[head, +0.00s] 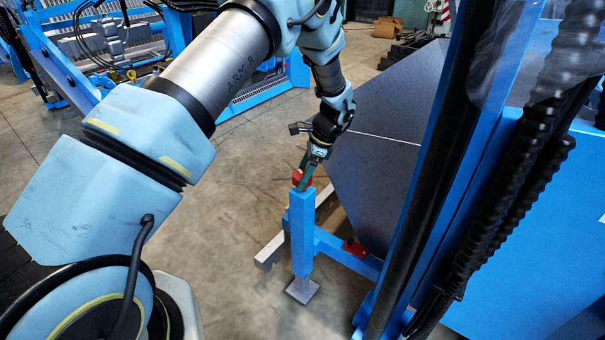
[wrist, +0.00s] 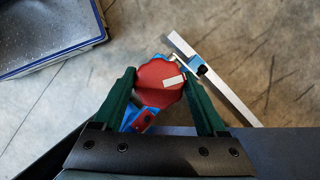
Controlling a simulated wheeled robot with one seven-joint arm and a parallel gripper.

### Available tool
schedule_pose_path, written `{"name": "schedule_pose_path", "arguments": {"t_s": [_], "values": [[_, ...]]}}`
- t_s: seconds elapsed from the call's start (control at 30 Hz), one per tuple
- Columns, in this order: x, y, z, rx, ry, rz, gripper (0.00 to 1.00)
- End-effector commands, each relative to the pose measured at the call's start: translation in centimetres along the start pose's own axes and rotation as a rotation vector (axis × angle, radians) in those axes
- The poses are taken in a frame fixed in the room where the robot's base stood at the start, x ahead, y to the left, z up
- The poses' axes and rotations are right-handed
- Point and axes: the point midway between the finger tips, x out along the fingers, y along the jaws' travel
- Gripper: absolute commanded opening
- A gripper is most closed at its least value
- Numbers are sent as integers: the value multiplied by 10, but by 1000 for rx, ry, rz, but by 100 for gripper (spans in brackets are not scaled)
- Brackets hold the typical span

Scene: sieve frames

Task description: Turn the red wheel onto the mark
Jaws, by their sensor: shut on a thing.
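The red wheel (wrist: 152,76) is a round, scalloped knob on top of a blue post (head: 302,232); it also shows in the head view (head: 298,177). A white bar (wrist: 174,81) on its face points right and slightly up in the wrist view. I cannot tell for sure whether this piece is the mark. My gripper (wrist: 160,76) is shut on the wheel, with one green finger on each side. In the head view my gripper (head: 304,172) hides part of the wheel.
A dark slanted panel (head: 378,125) stands close to the right of my gripper. A blue upright frame with black hoses is farther right. A grey bar (wrist: 220,82) lies beyond the wheel. Open concrete floor (head: 240,190) lies left of the post.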

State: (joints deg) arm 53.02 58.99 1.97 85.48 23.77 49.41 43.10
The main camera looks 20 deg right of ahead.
Motion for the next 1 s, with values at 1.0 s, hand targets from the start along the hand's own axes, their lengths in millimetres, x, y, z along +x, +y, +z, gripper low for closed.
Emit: {"name": "schedule_pose_path", "arguments": {"t_s": [1.0], "values": [[0,0,1,-473,-1,196,19]]}}
